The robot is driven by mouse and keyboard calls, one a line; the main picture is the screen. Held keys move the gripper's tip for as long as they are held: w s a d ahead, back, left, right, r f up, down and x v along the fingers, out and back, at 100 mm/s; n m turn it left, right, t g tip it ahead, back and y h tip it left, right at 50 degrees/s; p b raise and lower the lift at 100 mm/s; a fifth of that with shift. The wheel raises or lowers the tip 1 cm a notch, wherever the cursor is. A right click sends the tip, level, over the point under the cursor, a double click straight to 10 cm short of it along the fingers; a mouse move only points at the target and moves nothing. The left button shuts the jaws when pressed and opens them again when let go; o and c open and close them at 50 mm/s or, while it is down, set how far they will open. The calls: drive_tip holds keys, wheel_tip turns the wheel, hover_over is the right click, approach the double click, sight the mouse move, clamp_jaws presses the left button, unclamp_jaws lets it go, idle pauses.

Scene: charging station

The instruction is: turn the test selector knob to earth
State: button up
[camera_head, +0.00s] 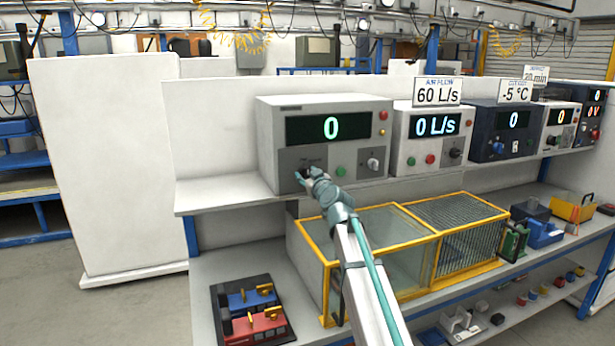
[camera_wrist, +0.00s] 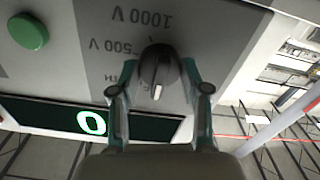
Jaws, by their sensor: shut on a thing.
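The test selector knob (camera_wrist: 158,74) is dark and round with a white pointer mark, on the grey panel of the white tester (camera_head: 267,150). In the wrist view, which shows the panel upside down, its mark points toward the bottom of the picture. Labels reading "1000 V" and "500 V" lie above and left of it, and a partly hidden label ending in "TH" lies lower left. My gripper (camera_wrist: 158,68) is shut on the knob, one finger on each side; in the head view my gripper (camera_head: 303,179) covers most of it. The tester's display (camera_head: 328,127) reads 0.
A green button (camera_head: 340,172) and another knob (camera_head: 373,164) sit right of my gripper on the tester. Several other instruments stand along the shelf to the right. A yellow-framed enclosure (camera_head: 437,240) stands below the shelf, beneath my arm.

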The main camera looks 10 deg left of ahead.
drive_tip(key=shift+c, duration=0.4)
drive_tip(key=shift+m, duration=0.4)
drive_tip(key=m+b, duration=0.1)
drive_tip(key=m, duration=0.2)
drive_tip(key=shift+m+b, duration=0.3)
drive_tip(key=shift+b, duration=0.1)
drive_tip(key=m, duration=0.5)
drive_tip(key=shift+m, duration=0.3)
drive_tip(key=o, duration=1.1)
drive_tip(key=shift+o, duration=0.2)
drive_tip(key=shift+s+d, duration=0.1)
drive_tip(key=shift+s, duration=0.05)
